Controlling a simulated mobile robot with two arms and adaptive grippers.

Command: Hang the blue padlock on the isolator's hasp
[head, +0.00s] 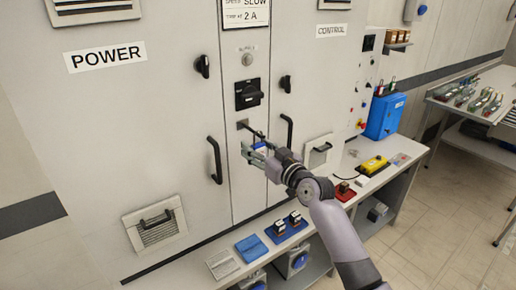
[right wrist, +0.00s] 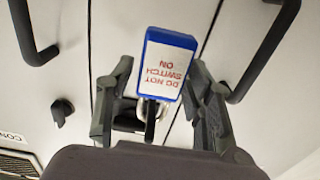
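The blue padlock (right wrist: 142,62) shows large in the right wrist view, with a white label reading DO NOT SWITCH ON upside down in that picture. My right gripper (right wrist: 160,72) has its fingers on either side of it, with a gap at the left finger. The right finger is close to or touching it. In the head view, my right gripper (head: 258,152) is at the cabinet, below the isolator's black handle (head: 248,95). The hasp (head: 244,125) is there, partly hidden; I cannot tell if the shackle is through it. My left gripper is out of view.
Black door handles (head: 215,160) and (head: 288,132) stick out on both sides of the gripper. A table (head: 470,110) stands at the right.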

